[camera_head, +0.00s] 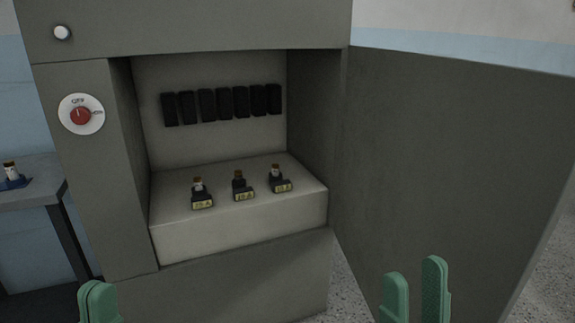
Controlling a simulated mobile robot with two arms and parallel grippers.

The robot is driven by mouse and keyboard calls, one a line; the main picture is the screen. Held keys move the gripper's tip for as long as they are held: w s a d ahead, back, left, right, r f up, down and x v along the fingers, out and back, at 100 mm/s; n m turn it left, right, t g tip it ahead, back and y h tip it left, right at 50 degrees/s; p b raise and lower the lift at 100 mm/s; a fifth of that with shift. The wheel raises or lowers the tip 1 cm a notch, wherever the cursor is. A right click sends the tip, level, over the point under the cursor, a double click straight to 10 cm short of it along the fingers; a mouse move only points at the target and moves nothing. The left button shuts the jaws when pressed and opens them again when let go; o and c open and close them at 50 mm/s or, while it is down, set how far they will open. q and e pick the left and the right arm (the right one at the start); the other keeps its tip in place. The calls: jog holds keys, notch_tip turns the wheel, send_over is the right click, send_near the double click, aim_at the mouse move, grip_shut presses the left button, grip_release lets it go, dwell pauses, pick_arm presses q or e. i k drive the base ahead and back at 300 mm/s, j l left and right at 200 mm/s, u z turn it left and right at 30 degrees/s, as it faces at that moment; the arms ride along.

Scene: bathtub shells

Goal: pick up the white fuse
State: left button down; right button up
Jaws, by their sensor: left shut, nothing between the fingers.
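A small white fuse with a brown cap (11,170) stands upright in a blue holder (14,184) on the grey side table at the far left. Three more small brown-topped fuses stand in dark, yellow-labelled holders on the cabinet ledge. The left one (198,184) and the right one (275,171) look whitish, and the middle one (238,176) looks darker. My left gripper (98,302) is shut and empty at the bottom left, below and right of the side table. My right gripper (415,285) is open and empty at the bottom right, in front of the cabinet door.
The grey cabinet (95,190) stands open, its door (450,160) swung out to the right. A row of black blocks (222,103) is on its back wall. A red rotary switch (81,116) is on its left front. The side table (40,172) stands left of the cabinet.

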aim_at(196, 181)
jog(key=l, duration=1.25)
jog(key=i+l+u, duration=0.3)
jog(key=l+u, duration=0.3)
